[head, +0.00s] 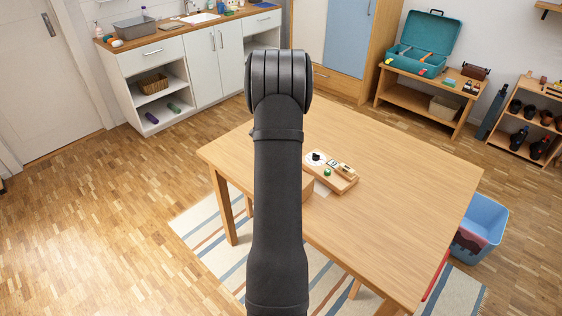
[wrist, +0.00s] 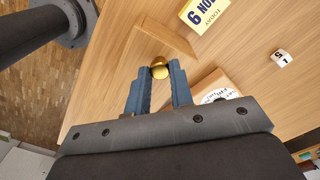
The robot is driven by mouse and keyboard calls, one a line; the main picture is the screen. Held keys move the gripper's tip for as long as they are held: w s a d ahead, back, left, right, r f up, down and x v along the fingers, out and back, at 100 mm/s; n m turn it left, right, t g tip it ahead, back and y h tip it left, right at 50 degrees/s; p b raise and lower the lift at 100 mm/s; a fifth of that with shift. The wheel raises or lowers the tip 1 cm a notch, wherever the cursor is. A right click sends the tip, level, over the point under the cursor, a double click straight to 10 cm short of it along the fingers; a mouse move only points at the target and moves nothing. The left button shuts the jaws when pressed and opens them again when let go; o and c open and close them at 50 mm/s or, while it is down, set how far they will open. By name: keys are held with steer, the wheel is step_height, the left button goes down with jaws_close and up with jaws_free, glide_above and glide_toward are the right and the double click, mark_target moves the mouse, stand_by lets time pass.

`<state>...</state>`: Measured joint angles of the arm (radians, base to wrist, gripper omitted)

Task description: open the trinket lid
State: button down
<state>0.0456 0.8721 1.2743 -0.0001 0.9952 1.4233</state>
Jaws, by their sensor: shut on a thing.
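In the wrist view a light wooden trinket box (wrist: 150,43) stands on the table, with a round brass-coloured knob (wrist: 160,60) at its near side. My gripper (wrist: 160,71) is shut on the knob, with one blue-grey finger at each side of it. The near part of the box is hidden by the fingers and the gripper body. I cannot tell whether the lid is raised. In the head view my arm hides the gripper and most of the box; only a wooden corner (head: 308,187) shows beside the arm.
A wooden board with a white dial (wrist: 218,94) lies close to the right of my gripper. A yellow calendar card (wrist: 204,13) is beyond the box, and a small white cube (wrist: 282,57) is farther right. The right of the wooden table (head: 410,200) is clear.

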steer(key=s+d, duration=0.4)
steer(key=d, duration=0.1)
steer(key=s+d, duration=0.2)
steer(key=d, duration=0.1)
steer(key=shift+s+d, duration=0.15)
steer(key=shift+s, duration=0.2)
steer(key=c, duration=1.3)
jaws_free()
steer(key=shift+o, duration=0.2)
step_height(320, 180, up, 18)
steer(key=shift+f, duration=0.25)
